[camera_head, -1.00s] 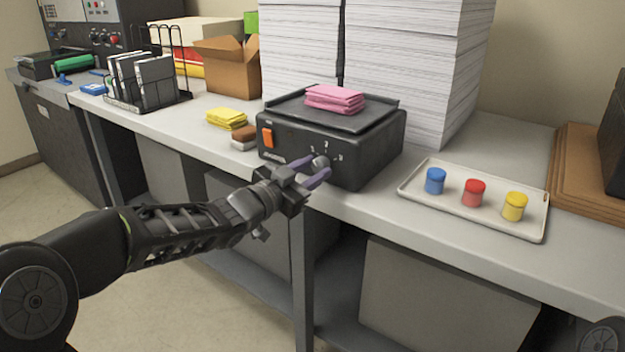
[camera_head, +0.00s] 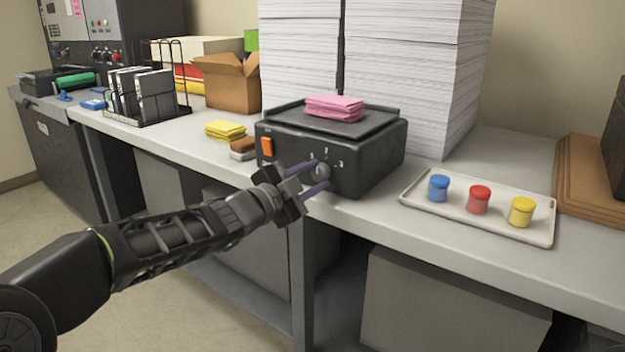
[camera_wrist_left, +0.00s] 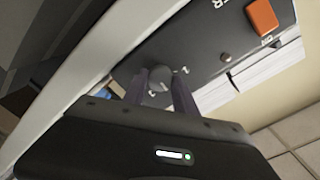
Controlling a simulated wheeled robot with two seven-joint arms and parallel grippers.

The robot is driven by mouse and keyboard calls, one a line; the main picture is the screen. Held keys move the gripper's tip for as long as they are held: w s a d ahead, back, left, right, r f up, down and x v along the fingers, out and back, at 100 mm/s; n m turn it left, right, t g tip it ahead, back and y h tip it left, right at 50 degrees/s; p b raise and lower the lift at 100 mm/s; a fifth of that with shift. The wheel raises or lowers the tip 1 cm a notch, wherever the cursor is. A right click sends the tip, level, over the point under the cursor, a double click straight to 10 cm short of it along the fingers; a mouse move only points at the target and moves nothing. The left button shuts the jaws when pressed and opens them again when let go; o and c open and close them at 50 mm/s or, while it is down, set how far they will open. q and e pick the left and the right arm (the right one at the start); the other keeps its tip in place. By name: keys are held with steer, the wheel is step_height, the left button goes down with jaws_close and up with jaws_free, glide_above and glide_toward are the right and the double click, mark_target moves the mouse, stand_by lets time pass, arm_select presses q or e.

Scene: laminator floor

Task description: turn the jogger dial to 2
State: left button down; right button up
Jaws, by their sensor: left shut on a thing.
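The jogger (camera_head: 355,160) is a black box with a top tray, standing on the bench. Its grey round dial (camera_head: 321,171) is on the front face, with small white marks around it. The dial (camera_wrist_left: 158,86) also shows in the left wrist view, between my two fingers. My left gripper (camera_head: 319,178) is at the dial with its purple-grey fingers on either side, shut on it. The numbers by the dial are too small to read surely, and I cannot tell which mark it points to. My right gripper is not in view.
An orange switch (camera_head: 267,147) is on the jogger's left front. Pink sheets (camera_head: 334,106) lie on its top. A tray (camera_head: 420,207) with blue, red and yellow pots is to the right. Tall paper stacks (camera_head: 405,70) stand behind. A brown-topped block (camera_head: 243,147) and yellow pads (camera_head: 225,130) lie left.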

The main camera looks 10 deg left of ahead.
arm_select(q)
steer(key=c, duration=1)
jaws_free()
steer(key=p+v, duration=0.1)
steer(key=v, duration=0.6)
steer(key=shift+s, duration=0.4)
steer(key=shift+a, duration=0.15)
